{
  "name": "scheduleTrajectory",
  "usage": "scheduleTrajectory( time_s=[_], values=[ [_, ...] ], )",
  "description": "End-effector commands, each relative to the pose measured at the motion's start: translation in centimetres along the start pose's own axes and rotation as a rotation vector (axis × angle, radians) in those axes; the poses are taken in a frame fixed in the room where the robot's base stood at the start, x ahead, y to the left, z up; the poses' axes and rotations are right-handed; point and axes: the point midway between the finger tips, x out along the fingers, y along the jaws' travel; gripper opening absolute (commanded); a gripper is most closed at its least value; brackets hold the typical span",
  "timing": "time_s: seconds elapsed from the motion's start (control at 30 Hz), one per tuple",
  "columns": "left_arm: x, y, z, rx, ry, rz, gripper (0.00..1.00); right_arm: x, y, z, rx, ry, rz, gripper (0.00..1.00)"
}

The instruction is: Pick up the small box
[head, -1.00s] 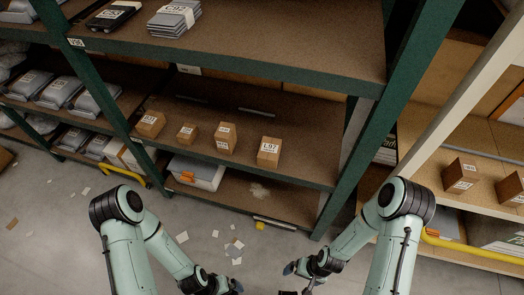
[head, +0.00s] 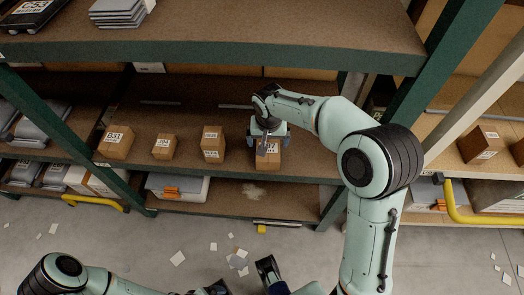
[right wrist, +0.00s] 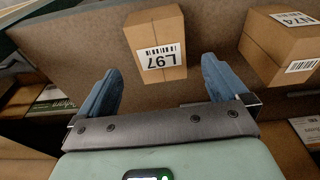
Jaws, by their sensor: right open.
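Several small brown cardboard boxes stand in a row on the middle shelf. The rightmost box (head: 266,160), labelled L97, is partly hidden in the head view by my right gripper (head: 269,132). In the right wrist view the L97 box (right wrist: 158,68) shows ahead, between the two blue fingers of my open right gripper (right wrist: 160,68). No grip on it shows. To its left stand a box (head: 212,145), the smallest-looking box (head: 163,148) and a box labelled B31 (head: 117,142). My left gripper is low at the bottom edge, and its jaws are not clear.
The middle shelf (head: 190,106) has bare board behind the boxes. The upper shelf's green edge (head: 200,52) runs above my right gripper. A neighbouring box (right wrist: 280,45) shows in the right wrist view. A green post (head: 455,55) stands right of the arm.

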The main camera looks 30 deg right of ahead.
Motion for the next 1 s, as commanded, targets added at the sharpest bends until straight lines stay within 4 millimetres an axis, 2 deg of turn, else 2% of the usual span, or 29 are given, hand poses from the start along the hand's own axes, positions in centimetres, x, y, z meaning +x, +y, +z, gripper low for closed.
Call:
scheduleTrajectory(
  time_s=[0.03,0.2,0.47,0.7,0.8,1.0],
  values=[
    [0.3,-0.1,-0.1,0.000,0.002,0.001,1.00,1.4,0.1,0.1,0.000,-0.004,0.004,1.00],
    [0.6,-0.1,-0.3,0.001,0.009,0.002,1.00,4.3,0.1,0.0,-0.001,-0.003,0.003,1.00],
    [0.8,-0.1,-0.5,0.001,0.014,0.003,1.00,6.2,0.1,-0.2,0.000,-0.002,0.001,1.00],
    [1.3,-0.2,-0.8,0.002,0.022,0.005,1.00,9.8,0.2,-1.0,-0.001,-0.005,0.001,1.00],
    [1.4,-0.2,-0.9,0.002,0.025,0.005,1.00,10.6,0.2,-1.0,-0.002,-0.003,0.000,1.00],
    [1.4,-0.2,-0.9,0.002,0.025,0.005,1.00,10.8,0.1,-1.1,-0.002,-0.001,-0.001,1.00]
  ],
)
